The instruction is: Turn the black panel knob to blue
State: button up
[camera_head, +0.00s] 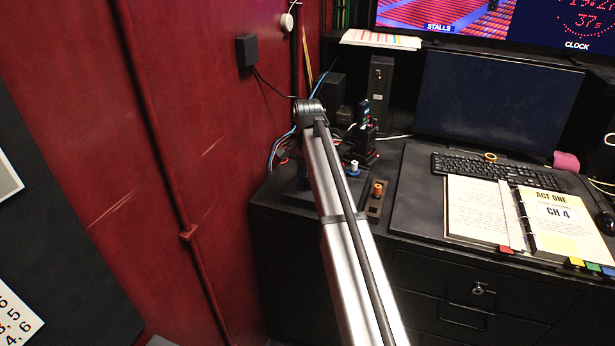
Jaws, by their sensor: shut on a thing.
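My arm (345,235) reaches from the bottom edge up to a grey joint (308,112) over the left end of the black desk. My gripper is not visible; the arm hides the area behind it. I cannot make out the black panel knob or its colour marks. A small dark box with an orange knob or button (377,189) sits just right of the arm. A small white and blue piece (354,167) stands behind it, close to the arm.
A black device on a stand (363,140) is right of the arm's joint. Cables (281,145) lie to the left by the red wall (215,150). A monitor (497,103), keyboard (490,167) and open binder (525,215) fill the right side of the desk.

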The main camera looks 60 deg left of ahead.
jog(key=shift+m, duration=0.3)
dwell(0.4)
jog(key=o, duration=1.1)
jog(key=shift+c, duration=0.2)
jog(key=shift+r, duration=0.15)
notch_tip(320, 180, up, 14)
jog(key=shift+f, duration=0.2)
